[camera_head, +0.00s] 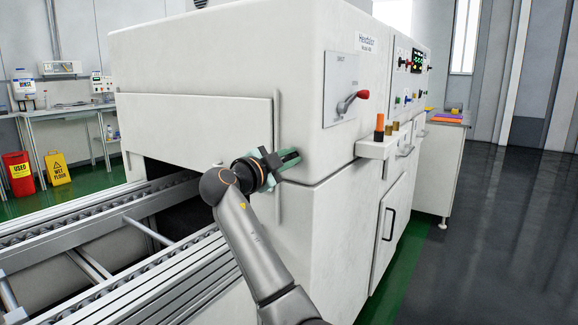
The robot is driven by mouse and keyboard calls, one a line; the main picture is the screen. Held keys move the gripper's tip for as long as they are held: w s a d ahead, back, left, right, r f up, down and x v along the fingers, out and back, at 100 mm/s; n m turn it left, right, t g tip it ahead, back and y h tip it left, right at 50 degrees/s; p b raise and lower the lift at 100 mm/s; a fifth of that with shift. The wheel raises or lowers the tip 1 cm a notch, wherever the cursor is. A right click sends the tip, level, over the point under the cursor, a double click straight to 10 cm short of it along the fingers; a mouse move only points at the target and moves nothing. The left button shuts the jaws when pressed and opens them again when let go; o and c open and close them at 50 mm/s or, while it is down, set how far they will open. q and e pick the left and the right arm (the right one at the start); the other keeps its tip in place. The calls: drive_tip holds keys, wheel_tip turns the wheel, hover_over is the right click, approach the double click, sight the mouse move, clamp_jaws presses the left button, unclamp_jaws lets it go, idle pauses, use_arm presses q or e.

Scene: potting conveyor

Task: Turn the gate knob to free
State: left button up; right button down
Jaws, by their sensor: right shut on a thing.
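My right gripper (287,159) is at the front corner of the white machine (333,214), beside the raised gate panel (195,120) and its vertical guide strip (278,188). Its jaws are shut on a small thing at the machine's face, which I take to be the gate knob. The fingers hide the knob, so I cannot tell which way it points. My left gripper is not in view.
A red-handled lever (353,101) sits on a side plate above right of my gripper. A ledge (375,149) with small coloured parts juts out farther right. The roller conveyor (120,226) runs out at the left. Dark floor (490,220) is clear at the right.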

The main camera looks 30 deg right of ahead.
use_arm(q)
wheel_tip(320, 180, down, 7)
drive_tip(key=b, duration=0.5)
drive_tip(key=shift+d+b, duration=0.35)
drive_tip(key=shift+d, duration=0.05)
use_arm(e)
drive_tip(key=shift+s+d+f+m, duration=0.1)
drive_tip(key=shift+f+m, duration=0.05)
drive_tip(key=shift+m, duration=1)
drive_tip(key=shift+a+f+m, duration=0.1)
drive_tip(key=shift+f+m, duration=0.1)
drive_tip(key=shift+m, duration=1)
drive_tip(key=shift+s+d+f+m, duration=0.1)
drive_tip(key=shift+f+m, duration=0.05)
drive_tip(key=shift+m, duration=1)
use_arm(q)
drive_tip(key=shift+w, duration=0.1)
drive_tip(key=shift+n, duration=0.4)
use_arm(e)
drive_tip(key=c, duration=0.8)
unclamp_jaws()
drive_tip(key=shift+c, duration=0.2)
